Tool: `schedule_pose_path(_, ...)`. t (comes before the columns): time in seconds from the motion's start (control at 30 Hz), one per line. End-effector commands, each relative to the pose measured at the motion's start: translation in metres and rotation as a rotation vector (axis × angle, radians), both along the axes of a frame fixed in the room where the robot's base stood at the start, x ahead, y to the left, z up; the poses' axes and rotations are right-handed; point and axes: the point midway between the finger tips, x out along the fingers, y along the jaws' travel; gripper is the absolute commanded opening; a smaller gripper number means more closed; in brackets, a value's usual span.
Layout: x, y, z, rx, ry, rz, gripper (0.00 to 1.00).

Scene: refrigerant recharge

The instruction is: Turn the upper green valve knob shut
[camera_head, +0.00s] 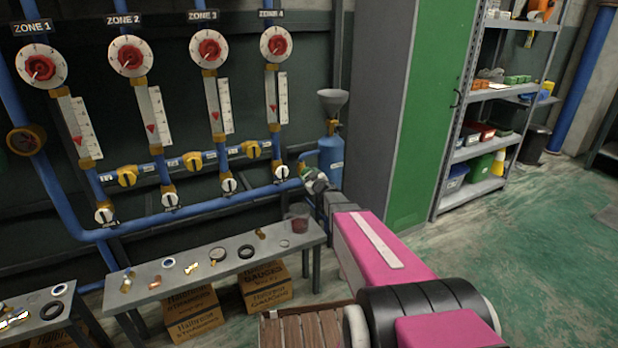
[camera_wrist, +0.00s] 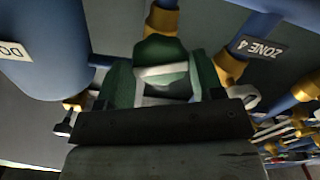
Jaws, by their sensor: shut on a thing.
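The green valve knob (camera_wrist: 150,50) shows in the wrist view between brass pipe fittings, close in front of my gripper (camera_wrist: 163,88). My gripper is shut on it, with its dark body hiding the near part of the knob. In the head view my gripper (camera_head: 316,183) is at the right end of the blue pipe, beside the blue cylinder (camera_head: 331,160). Only a small bit of green shows there, so the knob's turn angle cannot be told. Which of the green knobs is held cannot be told from the head view.
Gauges and yellow valves (camera_head: 127,175) line the wall to the left. A grey bench (camera_head: 205,283) with small rings and fittings stands below the pipe. A grey funnel (camera_head: 332,101) sits above the cylinder. A green cabinet (camera_head: 425,110) stands to the right, with open floor before it.

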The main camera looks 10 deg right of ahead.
Motion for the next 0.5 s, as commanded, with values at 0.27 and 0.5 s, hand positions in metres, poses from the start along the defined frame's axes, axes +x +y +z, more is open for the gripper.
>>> schedule_pose_path(0.27, -0.003, 0.0007, -0.0017, 0.023, 0.012, 0.0, 0.33)
schedule_pose_path(0.5, -0.0029, 0.0008, -0.0017, 0.258, 0.089, 0.0, 0.33)
